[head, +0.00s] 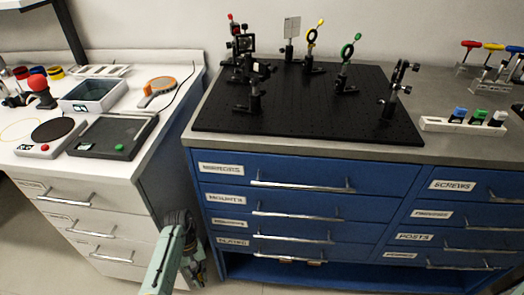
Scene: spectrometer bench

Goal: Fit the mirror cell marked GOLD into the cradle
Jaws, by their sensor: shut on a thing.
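My gripper (198,272) hangs low at the end of my arm, in front of the gap between the white bench and the blue drawer cabinet. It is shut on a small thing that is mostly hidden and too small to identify. No mirror cell with a readable GOLD mark shows. Several posts with optic mounts stand on the black breadboard (300,122). They include a black mount (254,92) at the front left and another (396,90) at the right. I cannot tell which one is the cradle.
The blue cabinet (300,172) has labelled drawers, all looking shut. A white rack (462,125) stands right of the breadboard.

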